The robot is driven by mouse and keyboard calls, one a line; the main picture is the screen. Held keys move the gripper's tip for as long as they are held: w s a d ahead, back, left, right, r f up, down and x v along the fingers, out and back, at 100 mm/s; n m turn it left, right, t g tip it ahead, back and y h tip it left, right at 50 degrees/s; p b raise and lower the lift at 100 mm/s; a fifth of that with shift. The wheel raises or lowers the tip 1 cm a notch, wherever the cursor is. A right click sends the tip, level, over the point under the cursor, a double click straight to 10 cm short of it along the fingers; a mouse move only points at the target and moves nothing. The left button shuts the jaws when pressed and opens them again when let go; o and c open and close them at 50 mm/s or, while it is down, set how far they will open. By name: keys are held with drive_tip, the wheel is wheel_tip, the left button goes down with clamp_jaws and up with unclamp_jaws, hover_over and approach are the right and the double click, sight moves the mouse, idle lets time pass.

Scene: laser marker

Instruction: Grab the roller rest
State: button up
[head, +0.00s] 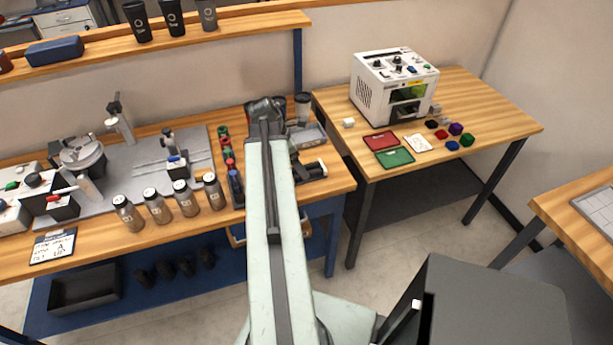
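My pale arm reaches out over the left workbench (335,178). My dark gripper (266,108) is at its far end, near the back of the bench; its fingers are too small and too covered by the arm to show whether they are open or shut. A low black object (312,171) lies just right of my arm near the bench's right end, partly hidden by the arm. It may be the roller rest, but I cannot tell for sure. A small black and white device (176,166) stands on the grey plate (140,165) to the left.
Small coloured items (228,153) stand left of my arm. A grey tray (310,138) and dark cup (303,105) are at right. A white machine (393,85) stands on another table.

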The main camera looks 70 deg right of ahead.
drive_tip(key=b+x, duration=0.5)
drive_tip(key=shift+f, duration=0.2)
drive_tip(key=shift+r, duration=0.2)
clamp_jaws()
drive_tip(key=shift+r+p, duration=0.15)
drive_tip(key=shift+p, duration=0.2)
wheel_tip(320, 180, up, 10)
drive_tip(key=p, duration=0.9)
drive_tip(key=shift+p, duration=0.4)
